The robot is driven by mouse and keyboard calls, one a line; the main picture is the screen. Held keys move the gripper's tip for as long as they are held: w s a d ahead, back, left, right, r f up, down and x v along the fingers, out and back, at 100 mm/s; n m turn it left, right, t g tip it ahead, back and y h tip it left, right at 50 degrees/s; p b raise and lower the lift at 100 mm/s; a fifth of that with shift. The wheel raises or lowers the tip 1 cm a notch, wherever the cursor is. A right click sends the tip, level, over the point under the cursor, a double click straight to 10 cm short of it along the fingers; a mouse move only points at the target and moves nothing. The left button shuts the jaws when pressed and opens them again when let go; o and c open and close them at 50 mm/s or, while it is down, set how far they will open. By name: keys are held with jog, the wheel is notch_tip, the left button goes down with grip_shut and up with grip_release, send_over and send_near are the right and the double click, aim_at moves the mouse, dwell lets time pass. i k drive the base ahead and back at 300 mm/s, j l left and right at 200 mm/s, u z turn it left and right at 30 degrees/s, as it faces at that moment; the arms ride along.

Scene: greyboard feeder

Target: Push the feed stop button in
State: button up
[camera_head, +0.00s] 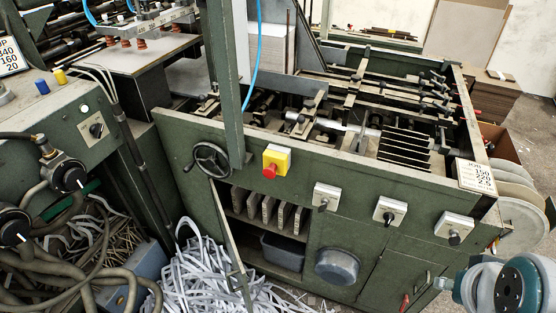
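A red mushroom-shaped button (269,171) sits on a yellow box (276,159) on the front panel of the green machine, right of the black handwheel. It stands out from the box, and nothing touches it. I can read no label on it, so I cannot tell from the picture alone that it is the feed stop. Part of my arm, grey with teal caps, shows at the bottom right corner, well apart from the red button. My gripper is not in view.
A black handwheel (211,160) and an upright green post (225,80) stand just left of the button. Three grey switch boxes, the nearest (326,197), run to its right. Paper strips (205,275) and hoses (60,285) clutter the lower left.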

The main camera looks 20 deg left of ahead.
aim_at(269, 172)
jog(key=u, duration=1.3)
